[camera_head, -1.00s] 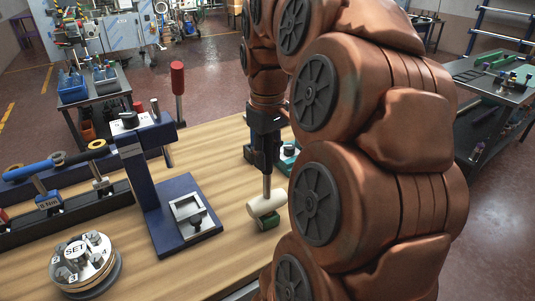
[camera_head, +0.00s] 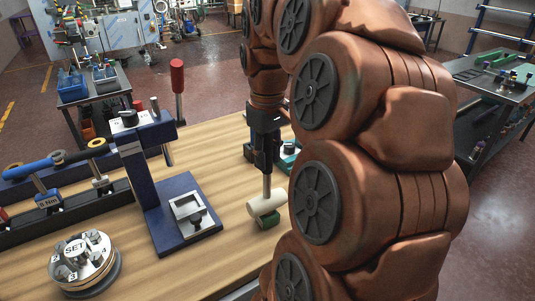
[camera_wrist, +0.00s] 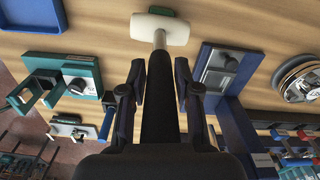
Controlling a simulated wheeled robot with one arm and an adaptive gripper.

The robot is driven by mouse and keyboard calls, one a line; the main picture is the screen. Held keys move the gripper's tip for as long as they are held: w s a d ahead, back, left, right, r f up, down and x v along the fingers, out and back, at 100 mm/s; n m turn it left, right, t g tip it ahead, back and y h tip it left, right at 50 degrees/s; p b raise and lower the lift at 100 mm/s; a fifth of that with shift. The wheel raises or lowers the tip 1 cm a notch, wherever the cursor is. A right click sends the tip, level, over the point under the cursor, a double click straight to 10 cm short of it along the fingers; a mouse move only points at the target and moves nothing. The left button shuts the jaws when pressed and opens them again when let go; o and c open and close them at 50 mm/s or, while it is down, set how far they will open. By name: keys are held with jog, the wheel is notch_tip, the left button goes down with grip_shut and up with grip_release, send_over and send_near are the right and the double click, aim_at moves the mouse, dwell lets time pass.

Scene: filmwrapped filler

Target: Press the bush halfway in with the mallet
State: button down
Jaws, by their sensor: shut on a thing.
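My gripper (camera_head: 265,150) points down over the wooden bench and is shut on the dark handle of the mallet. In the wrist view the gripper's fingers (camera_wrist: 158,82) stand on both sides of the handle. The mallet's cream head (camera_head: 266,203) hangs at the lower end, and it also shows in the wrist view (camera_wrist: 160,28). A small green block (camera_head: 268,221) sits just below the head; I cannot tell whether they touch. A blue press (camera_head: 150,190) with a red-knobbed lever stands to the left, with a small dark piece in its metal nest (camera_head: 190,212). I cannot make out the bush for sure.
A round silver SET turret (camera_head: 85,262) stands at the front left. A rack with a blue-handled torque wrench (camera_head: 30,168) lies at the left. A teal fixture (camera_wrist: 72,78) is beside the gripper. Bare bench (camera_head: 225,255) lies between press and mallet. My arm hides the right side.

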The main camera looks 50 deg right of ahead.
aim_at(267, 136)
jog(key=shift+r, duration=0.1)
jog(key=shift+r+p, duration=0.85)
jog(key=shift+r, duration=1.65)
jog(key=shift+f, duration=0.2)
